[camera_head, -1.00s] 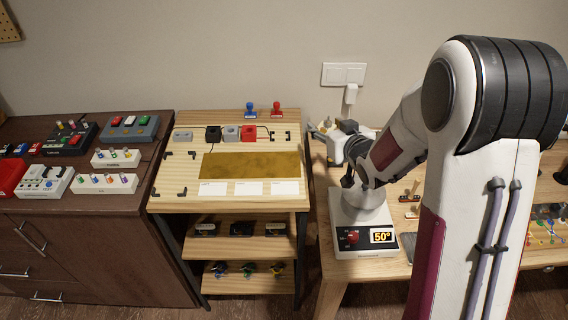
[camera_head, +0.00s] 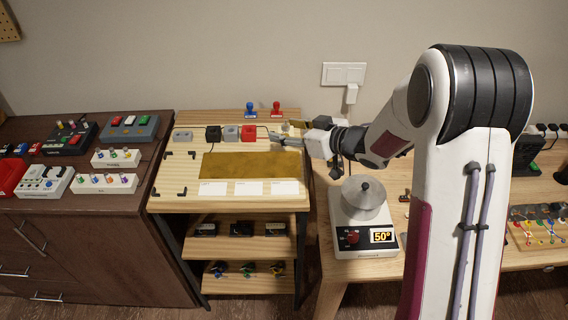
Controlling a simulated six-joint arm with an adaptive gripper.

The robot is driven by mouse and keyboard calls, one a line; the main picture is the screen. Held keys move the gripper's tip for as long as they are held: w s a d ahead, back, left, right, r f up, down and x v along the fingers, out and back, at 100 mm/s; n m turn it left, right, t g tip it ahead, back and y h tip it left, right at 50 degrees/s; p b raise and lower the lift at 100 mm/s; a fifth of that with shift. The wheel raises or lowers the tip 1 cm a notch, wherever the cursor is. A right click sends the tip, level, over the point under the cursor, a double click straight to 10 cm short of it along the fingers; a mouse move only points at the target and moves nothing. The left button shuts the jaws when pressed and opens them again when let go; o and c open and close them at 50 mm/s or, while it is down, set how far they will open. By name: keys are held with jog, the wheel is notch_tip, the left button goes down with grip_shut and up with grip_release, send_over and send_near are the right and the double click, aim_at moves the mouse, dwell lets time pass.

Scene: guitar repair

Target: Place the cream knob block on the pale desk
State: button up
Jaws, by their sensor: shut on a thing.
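My gripper (camera_head: 280,138) is over the right end of the pale wooden desk (camera_head: 180,188), beside the red block. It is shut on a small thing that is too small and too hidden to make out. Two cream blocks with coloured knobs stand on the dark brown cabinet at the left: one farther back (camera_head: 116,159) and one nearer the front (camera_head: 104,184). I cannot tell which one the task means. My gripper is well to the right of both.
A brown mat (camera_head: 250,165) and white cards lie on the pale desk. Grey, black and red blocks (camera_head: 249,133) stand behind the mat. Two stamps (camera_head: 276,109) stand at the back. A device reading 50° (camera_head: 366,225), with a metal pot, stands on the right-hand table.

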jog(key=shift+s+a, duration=0.25)
jog(key=shift+a, duration=0.05)
send_over(287, 165)
jog(key=shift+a+f, duration=0.15)
jog(key=shift+f, duration=2.35)
jog(key=shift+f, duration=2.3)
jog(key=shift+f, duration=0.2)
jog(key=o, duration=1.1)
